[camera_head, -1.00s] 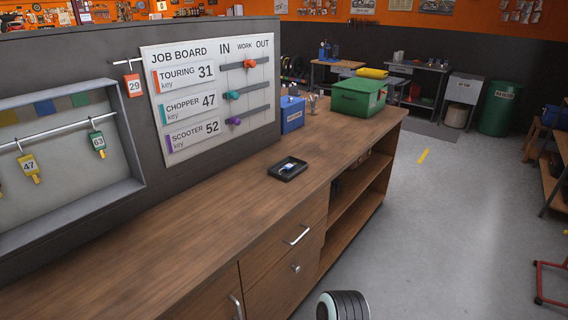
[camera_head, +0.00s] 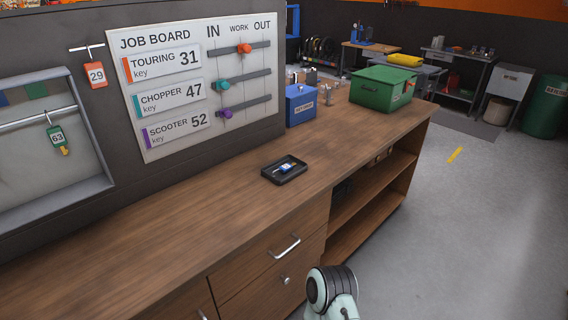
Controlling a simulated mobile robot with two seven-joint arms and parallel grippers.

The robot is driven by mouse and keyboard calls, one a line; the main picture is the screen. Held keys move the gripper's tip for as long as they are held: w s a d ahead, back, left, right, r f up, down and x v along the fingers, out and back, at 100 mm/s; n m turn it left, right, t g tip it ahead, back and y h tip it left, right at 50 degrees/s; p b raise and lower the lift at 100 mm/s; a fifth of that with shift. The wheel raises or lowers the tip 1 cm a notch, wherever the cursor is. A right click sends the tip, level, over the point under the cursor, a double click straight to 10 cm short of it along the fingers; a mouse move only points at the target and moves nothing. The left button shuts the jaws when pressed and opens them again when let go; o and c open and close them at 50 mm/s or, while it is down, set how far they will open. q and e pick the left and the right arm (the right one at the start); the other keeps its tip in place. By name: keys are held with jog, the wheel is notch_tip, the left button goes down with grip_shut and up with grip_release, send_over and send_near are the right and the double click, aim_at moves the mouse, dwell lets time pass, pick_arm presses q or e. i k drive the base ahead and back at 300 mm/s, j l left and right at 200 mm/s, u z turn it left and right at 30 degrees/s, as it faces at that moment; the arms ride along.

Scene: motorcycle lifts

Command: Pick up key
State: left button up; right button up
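A small key with a blue and white tag (camera_head: 287,168) lies in a black tray (camera_head: 272,180) on the wooden counter. A key with a green tag marked 63 (camera_head: 57,138) hangs from a rail in the grey wall cabinet at the left. An orange tag marked 29 (camera_head: 96,74) hangs on a hook beside the job board. Part of my arm shows at the bottom edge, but neither gripper is in view.
The job board (camera_head: 163,88) lists touring 31, chopper 47 and scooter 52. A blue box (camera_head: 300,106) and a green case (camera_head: 380,91) stand on the counter (camera_head: 150,225) beyond the tray. The counter left of the tray is bare. Open floor lies to the right.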

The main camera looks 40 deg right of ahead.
aim_at(286, 167)
jog(key=l+u, duration=0.15)
jog(key=l, duration=0.4)
jog(key=l+u, duration=0.2)
jog(key=l, duration=0.35)
jog(key=l+u, duration=0.15)
jog(key=l, duration=0.35)
jog(key=k+l+u, duration=0.15)
jog(key=l, duration=0.4)
jog(key=l+u, duration=0.2)
jog(key=l, duration=0.3)
jog(key=k+l+u, duration=0.15)
jog(key=l, duration=0.35)
